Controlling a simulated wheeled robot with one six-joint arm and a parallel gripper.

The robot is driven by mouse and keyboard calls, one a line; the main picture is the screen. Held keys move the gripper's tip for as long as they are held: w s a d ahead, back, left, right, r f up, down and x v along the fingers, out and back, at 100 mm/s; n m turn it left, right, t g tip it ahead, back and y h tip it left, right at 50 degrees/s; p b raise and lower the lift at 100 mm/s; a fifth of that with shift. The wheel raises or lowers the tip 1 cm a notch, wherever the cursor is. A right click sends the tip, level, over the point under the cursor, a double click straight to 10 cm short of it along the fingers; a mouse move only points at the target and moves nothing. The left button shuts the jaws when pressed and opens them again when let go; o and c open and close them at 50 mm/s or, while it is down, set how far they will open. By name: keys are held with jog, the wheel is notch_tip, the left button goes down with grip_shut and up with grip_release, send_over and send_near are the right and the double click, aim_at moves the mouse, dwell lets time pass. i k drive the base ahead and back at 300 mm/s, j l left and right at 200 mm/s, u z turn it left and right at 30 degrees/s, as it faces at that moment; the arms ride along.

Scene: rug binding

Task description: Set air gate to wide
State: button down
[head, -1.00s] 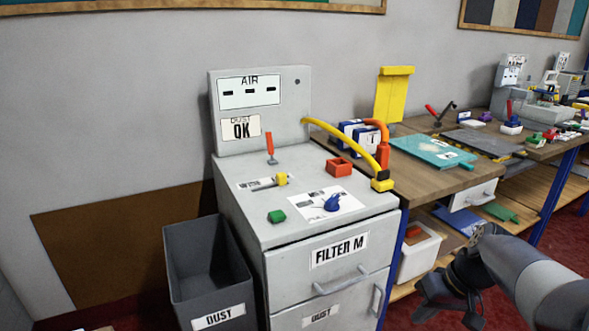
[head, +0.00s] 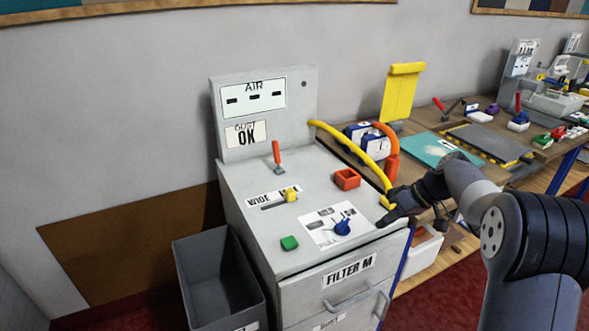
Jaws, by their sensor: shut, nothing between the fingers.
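The grey filter cabinet (head: 245,190) stands in the middle of the head view. On its top, a yellow slider knob (head: 290,194) sits at the right end of a dark slot. A white label strip (head: 262,199) behind the slot reads "WIDE" at its left end; the rest is partly hidden by the knob. To its front right, a blue knob (head: 342,228) sits on a white plate (head: 320,236) with small unclear print. My gripper (head: 384,222) is shut and empty at the cabinet top's right edge, right of the blue knob and apart from the yellow one.
A yellow hose (head: 350,145) arches down to the right edge. A grey bin (head: 205,262) stands at left; a workbench (head: 525,178) is at right.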

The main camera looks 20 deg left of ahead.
aim_at(290, 194)
jog(key=i+j, duration=0.3)
jog(key=j, duration=0.15)
jog(key=i+j, duration=0.3)
jog(key=j, duration=0.15)
